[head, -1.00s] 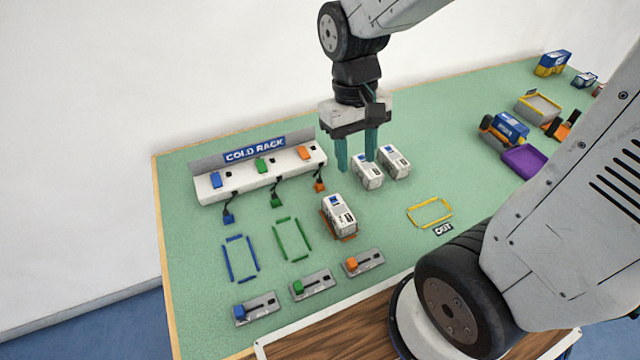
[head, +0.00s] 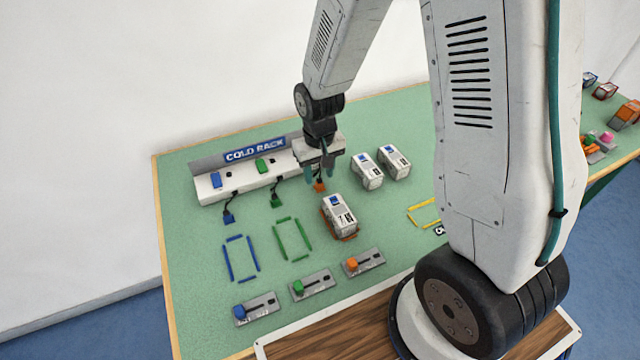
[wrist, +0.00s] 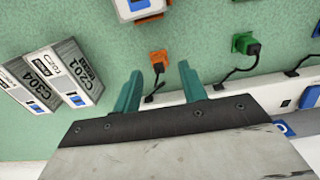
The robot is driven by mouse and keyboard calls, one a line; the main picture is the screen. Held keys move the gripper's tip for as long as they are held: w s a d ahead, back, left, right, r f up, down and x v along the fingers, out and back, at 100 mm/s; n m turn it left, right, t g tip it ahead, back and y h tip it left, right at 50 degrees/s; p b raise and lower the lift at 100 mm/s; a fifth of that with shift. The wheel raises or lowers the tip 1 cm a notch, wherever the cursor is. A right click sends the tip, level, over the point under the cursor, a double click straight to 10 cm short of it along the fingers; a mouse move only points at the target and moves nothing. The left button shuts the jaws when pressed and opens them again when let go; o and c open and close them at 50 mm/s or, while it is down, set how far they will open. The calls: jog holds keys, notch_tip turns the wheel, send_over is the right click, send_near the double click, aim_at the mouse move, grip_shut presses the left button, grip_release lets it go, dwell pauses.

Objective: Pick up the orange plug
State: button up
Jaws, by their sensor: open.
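The orange plug (head: 320,187) lies on the green table in front of the cold rack, on a short dark cable. In the head view it shows just below my gripper (head: 319,176), partly hidden by the fingers. In the wrist view the orange plug (wrist: 158,58) lies beyond the fingertips, roughly in line with the gap between them. My gripper (wrist: 160,72) is open and empty, its two teal fingers apart. I cannot tell its exact height above the table.
The cold rack (head: 207,188) stands behind, with a green plug (head: 277,201) and a blue plug (head: 229,218) to the left. A white container (head: 340,213) on an orange outline is in front; two more containers (head: 367,172) stand to the right.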

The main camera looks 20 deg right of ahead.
aim_at(320, 184)
jog(key=shift+f, duration=1.4)
grip_shut()
